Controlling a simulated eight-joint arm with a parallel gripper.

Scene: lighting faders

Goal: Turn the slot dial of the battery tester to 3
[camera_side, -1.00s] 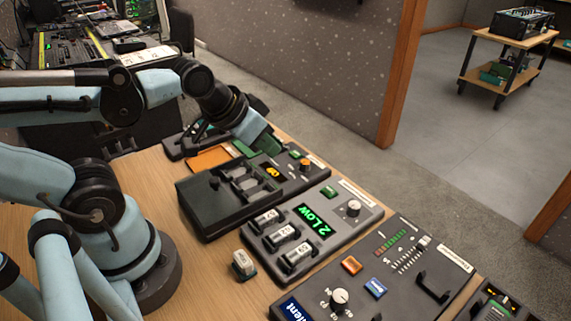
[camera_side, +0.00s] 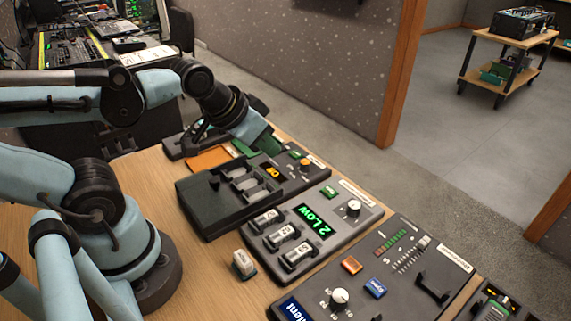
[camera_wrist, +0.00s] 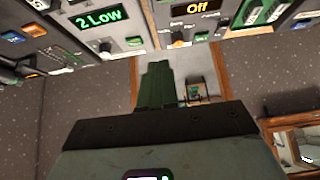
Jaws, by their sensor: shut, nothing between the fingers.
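The battery tester (camera_side: 375,214) is a grey box on the table, with several numbered batteries in slots on its near side. Its green display (camera_side: 312,221) reads "2 LOW". The slot dial (camera_side: 353,208) is a white round knob to the right of the display, near the box's far edge. The display (camera_wrist: 100,17) also shows at the upper left of the wrist view. My gripper (camera_side: 270,145) has green fingers and is shut and empty. It is above the neighbouring device, to the upper left of the dial and apart from it. Its fingers (camera_wrist: 158,85) also show in the wrist view.
A dark device (camera_side: 215,214) with an orange "Off" display (camera_side: 273,172) and orange knob (camera_side: 305,165) stands left of the tester. A loose white battery (camera_side: 243,263) is on the table in front of it. A larger dark panel (camera_side: 405,285) with buttons and a handle lies to the right.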

